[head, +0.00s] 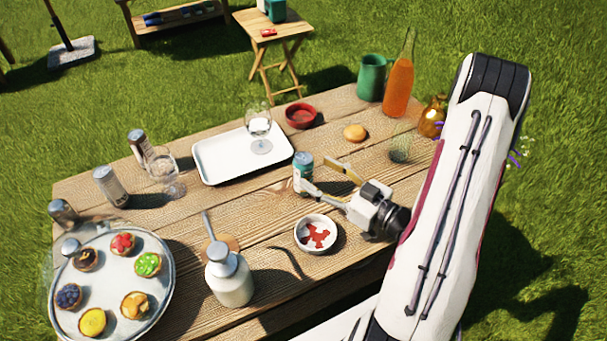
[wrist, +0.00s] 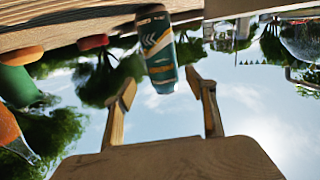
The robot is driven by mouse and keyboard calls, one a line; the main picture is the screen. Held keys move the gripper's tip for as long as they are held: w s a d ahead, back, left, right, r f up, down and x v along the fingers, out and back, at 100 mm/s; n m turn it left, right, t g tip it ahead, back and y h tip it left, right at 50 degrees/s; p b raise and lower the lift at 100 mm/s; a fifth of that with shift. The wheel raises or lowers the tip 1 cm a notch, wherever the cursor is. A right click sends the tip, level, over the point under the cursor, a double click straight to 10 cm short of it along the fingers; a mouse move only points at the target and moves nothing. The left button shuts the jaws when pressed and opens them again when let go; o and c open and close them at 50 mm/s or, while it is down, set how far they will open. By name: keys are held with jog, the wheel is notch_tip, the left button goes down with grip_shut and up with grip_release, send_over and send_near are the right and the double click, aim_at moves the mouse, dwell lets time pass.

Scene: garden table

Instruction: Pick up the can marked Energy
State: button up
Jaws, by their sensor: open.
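A teal can (head: 303,172) with white and orange markings stands upright near the middle of the wooden table. I cannot read its label. My gripper (head: 316,174) is open and low over the table, just right of this can, with its fingers pointing at it. In the wrist view, which looks upside down, the teal can (wrist: 158,50) shows between and beyond the two open fingers (wrist: 160,82). Contact is not visible. Other cans stand at the left: one at the back (head: 138,145), a silver one (head: 108,186) and a darker one (head: 63,212); their labels are unreadable.
A white tray (head: 215,165) with a glass lies behind the can. A small bowl (head: 302,240) with red pieces is close in front of my gripper. A white bottle (head: 229,278) and a tart platter (head: 155,300) are front left.

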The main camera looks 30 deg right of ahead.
aim_at(312, 172)
jog(key=shift+a, duration=0.1)
jog(key=shift+a+x, duration=0.25)
jog(key=shift+x, duration=2.2)
jog(key=shift+r, duration=0.1)
jog(key=c, duration=1.4)
